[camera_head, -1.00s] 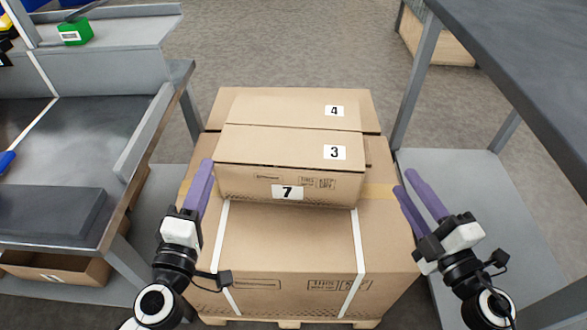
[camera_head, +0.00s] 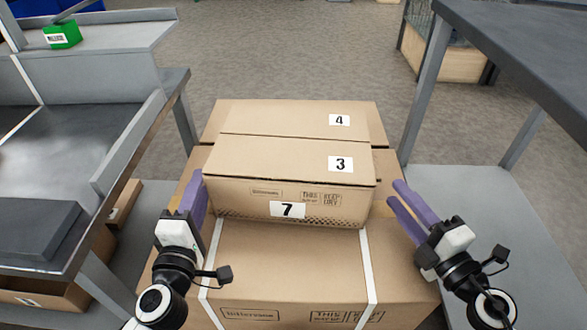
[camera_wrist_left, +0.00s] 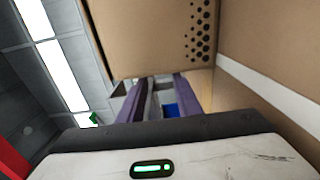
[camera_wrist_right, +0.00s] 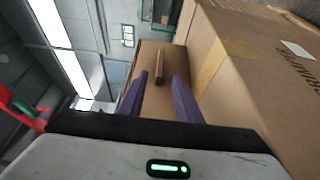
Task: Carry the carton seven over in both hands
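A brown carton (camera_head: 245,197) lies on top of a large strapped box (camera_head: 290,262). A label 7 (camera_head: 287,210) is on its front face, low down. Labels 3 (camera_head: 340,164) and 4 (camera_head: 339,120) show on the two top panels behind it. My left gripper (camera_head: 197,195) is open beside the carton's left front corner; whether it touches cannot be told. Its spread purple fingers show in the left wrist view (camera_wrist_left: 165,100), below a cardboard face. My right gripper (camera_head: 402,197) is open, with a small gap to the carton's right side. Its fingers are apart in the right wrist view (camera_wrist_right: 162,97).
A grey workbench (camera_head: 80,150) with a green box (camera_head: 62,36) stands at the left. A dark-topped table (camera_head: 530,50) with a grey lower shelf (camera_head: 490,215) stands at the right. Open floor (camera_head: 290,55) lies behind the boxes.

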